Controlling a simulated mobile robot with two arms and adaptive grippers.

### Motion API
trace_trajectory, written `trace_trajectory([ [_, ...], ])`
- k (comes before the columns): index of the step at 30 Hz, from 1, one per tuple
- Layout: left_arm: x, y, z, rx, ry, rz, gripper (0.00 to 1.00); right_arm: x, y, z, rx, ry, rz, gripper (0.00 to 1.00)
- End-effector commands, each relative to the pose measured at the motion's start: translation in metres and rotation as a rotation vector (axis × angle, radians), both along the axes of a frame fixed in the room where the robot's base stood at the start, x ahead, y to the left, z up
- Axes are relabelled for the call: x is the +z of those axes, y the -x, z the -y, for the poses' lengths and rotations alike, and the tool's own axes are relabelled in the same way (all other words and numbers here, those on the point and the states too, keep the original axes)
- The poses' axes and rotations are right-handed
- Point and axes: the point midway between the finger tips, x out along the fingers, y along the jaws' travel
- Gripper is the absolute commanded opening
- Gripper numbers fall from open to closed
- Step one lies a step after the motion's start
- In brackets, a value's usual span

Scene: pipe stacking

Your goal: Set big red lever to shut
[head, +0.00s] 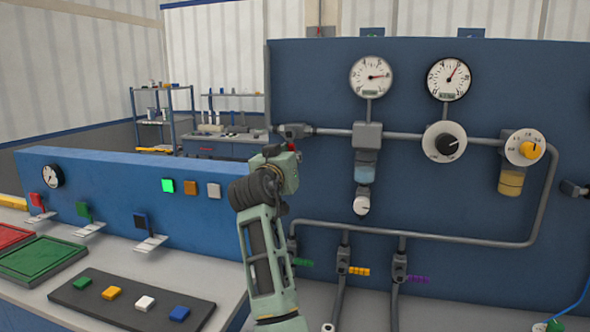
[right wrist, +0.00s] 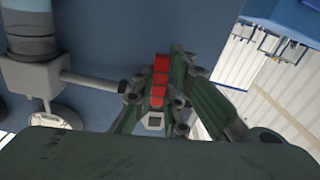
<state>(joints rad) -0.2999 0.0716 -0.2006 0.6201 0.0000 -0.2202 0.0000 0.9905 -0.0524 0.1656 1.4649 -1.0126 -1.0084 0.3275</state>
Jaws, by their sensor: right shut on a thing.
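The big red lever (right wrist: 160,82) shows between the fingers in the right wrist view. In the head view my right gripper (head: 284,160) hides it at the left end of the upper pipe, just below a grey valve body (head: 293,131). My right gripper (right wrist: 158,98) is shut on the red lever, with green fingers on both sides of it. Whether the lever stands at open or shut cannot be told. My left gripper is not in view.
The blue panel (head: 330,80) carries two gauges, a dark knob (head: 446,145) and a yellow knob (head: 530,150). Small green, yellow and purple levers (head: 417,279) sit on the lower pipe. A lower blue console (head: 110,180) with switches and a button tray (head: 130,300) stands left.

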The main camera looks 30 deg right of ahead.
Motion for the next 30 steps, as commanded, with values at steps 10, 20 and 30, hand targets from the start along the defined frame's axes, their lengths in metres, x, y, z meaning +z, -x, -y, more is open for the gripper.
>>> trace_trajectory([
  [10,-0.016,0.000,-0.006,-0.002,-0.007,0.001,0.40,-0.006,-0.004,-0.003,0.000,-0.091,0.092,0.00],
  [20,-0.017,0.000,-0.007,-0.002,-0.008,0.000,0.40,-0.005,-0.004,-0.003,0.000,-0.108,0.111,0.00],
  [30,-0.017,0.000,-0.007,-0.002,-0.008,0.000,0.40,-0.004,-0.004,-0.003,0.000,-0.108,0.112,0.24],
])
